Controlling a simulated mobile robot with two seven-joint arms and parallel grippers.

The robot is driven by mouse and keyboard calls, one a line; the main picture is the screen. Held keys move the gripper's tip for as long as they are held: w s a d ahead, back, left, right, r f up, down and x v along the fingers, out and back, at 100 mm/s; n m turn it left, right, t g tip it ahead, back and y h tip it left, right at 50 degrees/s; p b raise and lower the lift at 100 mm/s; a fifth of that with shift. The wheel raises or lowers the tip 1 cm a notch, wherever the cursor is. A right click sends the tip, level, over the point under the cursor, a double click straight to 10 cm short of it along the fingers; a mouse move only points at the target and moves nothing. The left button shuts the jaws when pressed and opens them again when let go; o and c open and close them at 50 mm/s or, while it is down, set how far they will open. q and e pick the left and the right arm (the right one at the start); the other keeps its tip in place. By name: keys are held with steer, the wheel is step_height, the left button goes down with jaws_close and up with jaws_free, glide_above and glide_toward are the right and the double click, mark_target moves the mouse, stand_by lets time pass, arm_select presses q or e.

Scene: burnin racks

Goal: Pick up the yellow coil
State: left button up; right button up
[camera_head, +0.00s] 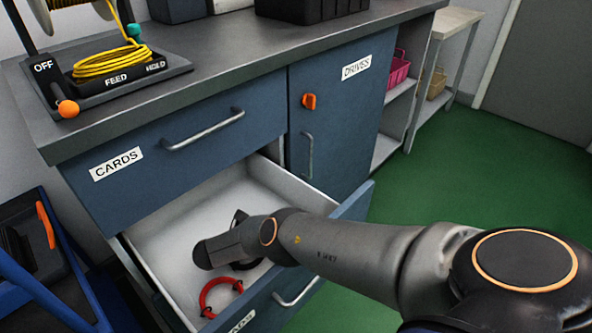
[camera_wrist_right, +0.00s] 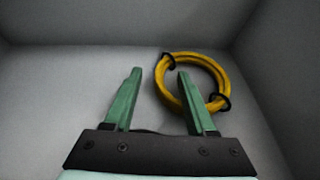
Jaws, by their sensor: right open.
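The yellow coil (camera_wrist_right: 207,62) is a ring with black ties, lying on the pale drawer floor in the right wrist view. My right gripper (camera_wrist_right: 159,72) is open, with green fingers pointing toward it. One finger overlaps the coil's left side in the picture; the other is left of it. Nothing is held, and I cannot tell if the finger touches the coil. In the head view my right arm reaches into the open drawer (camera_head: 180,225), and its jaws and this coil are hidden. My left gripper is not in view.
A red coil (camera_head: 206,291) lies near the drawer's front. More yellow cable (camera_head: 108,62) sits in a black FEED tray (camera_head: 150,76) on the bench. The drawer walls rise close around the gripper. The CARDS drawer (camera_head: 165,150) above is shut. A blue frame (camera_head: 45,290) stands at left.

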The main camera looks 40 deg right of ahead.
steer(key=shift+d+f, duration=0.25)
steer(key=shift+d, duration=0.35)
steer(key=shift+c, duration=0.3)
jaws_close()
